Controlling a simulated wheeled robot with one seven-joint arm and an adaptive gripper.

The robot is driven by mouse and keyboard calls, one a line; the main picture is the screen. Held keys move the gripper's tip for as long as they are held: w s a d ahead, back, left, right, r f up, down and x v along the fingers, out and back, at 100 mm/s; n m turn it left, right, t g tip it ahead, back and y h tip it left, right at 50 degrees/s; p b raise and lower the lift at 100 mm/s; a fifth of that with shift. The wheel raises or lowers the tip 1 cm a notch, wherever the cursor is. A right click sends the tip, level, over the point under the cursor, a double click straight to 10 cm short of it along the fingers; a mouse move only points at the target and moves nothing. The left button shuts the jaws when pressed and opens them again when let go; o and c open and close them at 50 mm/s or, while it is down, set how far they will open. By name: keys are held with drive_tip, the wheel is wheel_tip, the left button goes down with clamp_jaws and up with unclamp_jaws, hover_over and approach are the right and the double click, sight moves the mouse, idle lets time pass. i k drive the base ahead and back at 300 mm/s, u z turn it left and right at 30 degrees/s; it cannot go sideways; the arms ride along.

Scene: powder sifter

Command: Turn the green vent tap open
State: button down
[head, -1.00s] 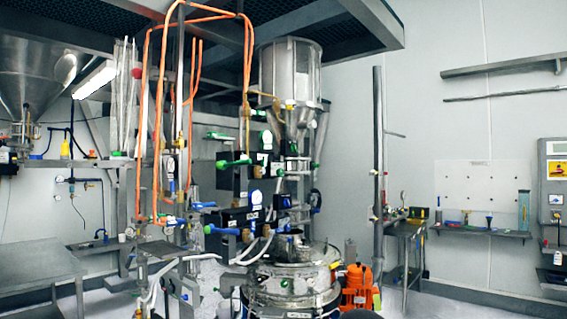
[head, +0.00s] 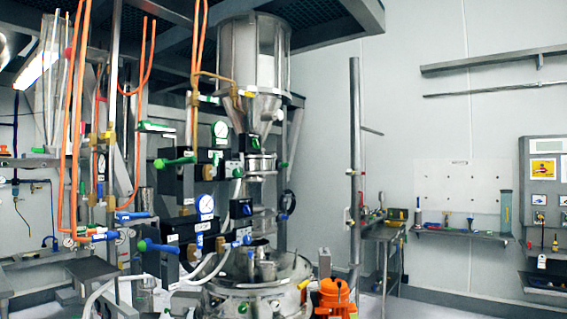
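Several green tap handles show on the sifter rig in the head view, and I cannot tell which one is the vent tap. One green lever (head: 175,161) points left from a black box with a gauge. A flatter green lever (head: 155,127) lies above it on the left, and another green lever (head: 208,99) is higher up. A green handle (head: 232,164) is at the right side of the boxes. The open or closed position of these taps is too small to read. My gripper is not in view.
The sifter's steel vessel (head: 258,300) stands low in the middle under a clear hopper (head: 253,60). Orange hoses (head: 73,110) hang at left. An orange motor (head: 334,296) and a metal post (head: 355,160) stand right of the vessel. A wall shelf (head: 460,234) is further right.

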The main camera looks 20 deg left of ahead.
sight(215, 155)
drive_tip(key=u, duration=0.05)
drive_tip(key=i, duration=0.95)
drive_tip(key=u, duration=0.45)
